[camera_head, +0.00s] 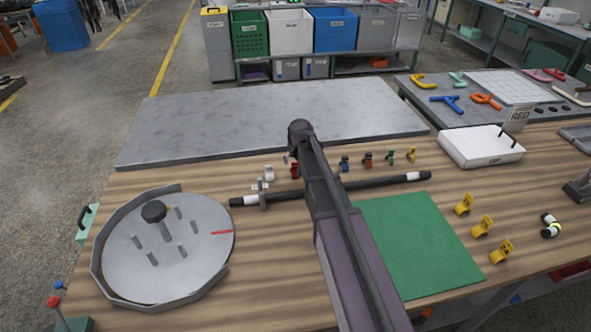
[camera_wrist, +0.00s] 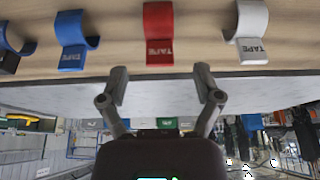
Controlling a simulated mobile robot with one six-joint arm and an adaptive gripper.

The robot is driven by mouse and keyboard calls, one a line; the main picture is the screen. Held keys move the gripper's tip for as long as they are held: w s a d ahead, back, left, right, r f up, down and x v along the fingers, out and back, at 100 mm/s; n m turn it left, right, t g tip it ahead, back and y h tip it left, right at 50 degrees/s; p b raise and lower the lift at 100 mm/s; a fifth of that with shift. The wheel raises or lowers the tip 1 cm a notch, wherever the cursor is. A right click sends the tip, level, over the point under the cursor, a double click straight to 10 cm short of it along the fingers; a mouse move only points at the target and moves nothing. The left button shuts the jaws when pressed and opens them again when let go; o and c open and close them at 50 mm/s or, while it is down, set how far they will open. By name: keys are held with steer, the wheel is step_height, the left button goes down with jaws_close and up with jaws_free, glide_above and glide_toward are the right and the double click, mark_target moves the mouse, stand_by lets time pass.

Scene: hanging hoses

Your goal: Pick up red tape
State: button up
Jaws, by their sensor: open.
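The red tape (camera_wrist: 158,32) is a curled red clip marked TAPE, seen at the top middle of the wrist view. In the head view the red tape (camera_head: 294,171) stands on the wooden table, just left of my arm. My gripper (camera_wrist: 162,82) is open and empty, its two fingers apart. In the wrist view the red tape appears above the gap between the fingertips, apart from them. In the head view my arm's end hides most of the gripper.
A white tape (camera_wrist: 250,30) and a blue tape (camera_wrist: 74,40) flank the red one. A dark rod (camera_head: 400,179) lies in front of the tape row. A grey slab (camera_head: 220,120) lies behind it. A round plate with pegs (camera_head: 200,245) stands left, a green mat (camera_head: 425,240) right.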

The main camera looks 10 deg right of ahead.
mark_target(295, 163)
steer(key=shift+b+x, duration=2.2)
steer(key=shift+x, duration=0.35)
steer(key=shift+w, duration=0.1)
steer(key=c, duration=0.9)
